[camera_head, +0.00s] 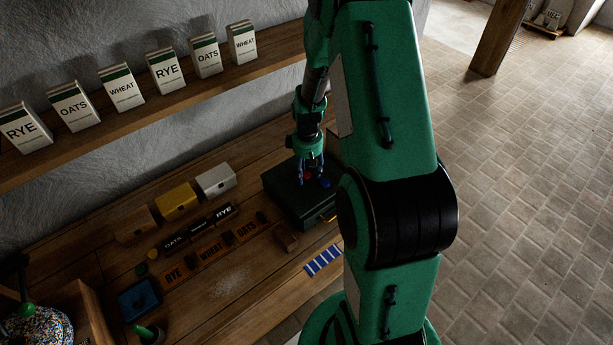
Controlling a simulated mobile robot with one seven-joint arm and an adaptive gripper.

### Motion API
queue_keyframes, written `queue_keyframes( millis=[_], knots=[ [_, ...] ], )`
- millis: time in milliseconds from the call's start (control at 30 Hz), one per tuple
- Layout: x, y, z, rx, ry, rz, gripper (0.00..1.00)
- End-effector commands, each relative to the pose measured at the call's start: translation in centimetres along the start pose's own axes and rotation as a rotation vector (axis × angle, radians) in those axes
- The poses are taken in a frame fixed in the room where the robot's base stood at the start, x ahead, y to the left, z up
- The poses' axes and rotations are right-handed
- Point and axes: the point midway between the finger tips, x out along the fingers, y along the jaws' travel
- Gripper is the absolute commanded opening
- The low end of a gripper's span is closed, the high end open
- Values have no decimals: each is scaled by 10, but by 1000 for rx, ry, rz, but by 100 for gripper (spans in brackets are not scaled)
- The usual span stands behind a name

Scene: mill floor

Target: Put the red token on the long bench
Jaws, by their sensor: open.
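My gripper (312,168) is open, pointing down just above a dark green box (290,201) on the wooden bench along the wall. A small red piece (308,174), which looks like the red token, shows at the fingertips; I cannot tell whether it touches them or rests on the box. A blue round piece (325,183) lies just right of the fingers on the box. The long bench (225,278) runs along the wall, with bare wood at its front. My arm hides its right part.
A shelf (160,98) with several grain packets hangs above the bench. Copper, yellow and white boxes (177,201), dark rolls, an orange labelled strip (208,255), a blue tray (138,300) and a blue striped card (323,260) lie on the bench. Open tiled floor (530,190) is at right.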

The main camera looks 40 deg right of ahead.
Motion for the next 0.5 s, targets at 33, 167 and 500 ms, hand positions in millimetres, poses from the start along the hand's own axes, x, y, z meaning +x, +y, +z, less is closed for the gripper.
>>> queue_keyframes(
  millis=[33, 167, 500],
  knots=[
    [0, 0, 0, 0, 0, 0, 51],
    [0, 0, 0, 0, 0, 0, 51],
    [0, 0, 0, 0, 0, 0, 16]
  ],
)
